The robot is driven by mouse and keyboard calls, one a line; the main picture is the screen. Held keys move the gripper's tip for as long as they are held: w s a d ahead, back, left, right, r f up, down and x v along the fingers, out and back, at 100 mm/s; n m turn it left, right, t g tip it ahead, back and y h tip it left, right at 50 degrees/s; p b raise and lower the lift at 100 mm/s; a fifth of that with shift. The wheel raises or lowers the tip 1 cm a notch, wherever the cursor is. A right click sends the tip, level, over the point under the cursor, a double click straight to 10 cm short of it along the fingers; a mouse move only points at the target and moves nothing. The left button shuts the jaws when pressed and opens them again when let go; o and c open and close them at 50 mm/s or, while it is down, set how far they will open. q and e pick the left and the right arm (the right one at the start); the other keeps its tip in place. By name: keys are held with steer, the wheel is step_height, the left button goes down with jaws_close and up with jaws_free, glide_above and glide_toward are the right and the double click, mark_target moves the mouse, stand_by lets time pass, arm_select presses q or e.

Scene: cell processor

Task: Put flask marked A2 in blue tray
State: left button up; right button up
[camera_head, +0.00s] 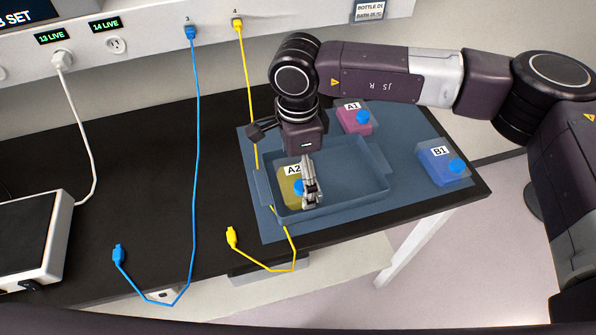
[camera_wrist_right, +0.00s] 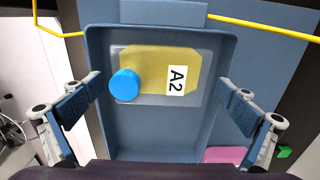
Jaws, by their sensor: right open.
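The flask marked A2 (camera_head: 290,190) holds yellow liquid and has a blue cap. It lies flat inside the blue tray (camera_head: 345,203), at the tray's left end. In the right wrist view the A2 flask (camera_wrist_right: 150,75) shows whole, label up, within the tray's walls (camera_wrist_right: 222,50). My right gripper (camera_head: 311,195) is above the tray and the flask and hides part of the flask in the head view. In the wrist view its fingers (camera_wrist_right: 160,110) are wide apart with nothing between them touching the flask. My left gripper is not in view.
A pink flask A1 (camera_head: 354,119) and a blue flask B1 (camera_head: 443,163) lie on the blue mat (camera_head: 405,190) behind and right of the tray. A yellow cable (camera_head: 252,110) runs past the tray's left side. A blue cable (camera_head: 196,200) hangs farther left.

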mark_target(298, 176)
steer(key=shift+r+b, duration=0.3)
steer(key=shift+r, duration=0.1)
step_height(298, 176, up, 11)
steer(key=b, duration=0.3)
steer(key=shift+r, duration=0.2)
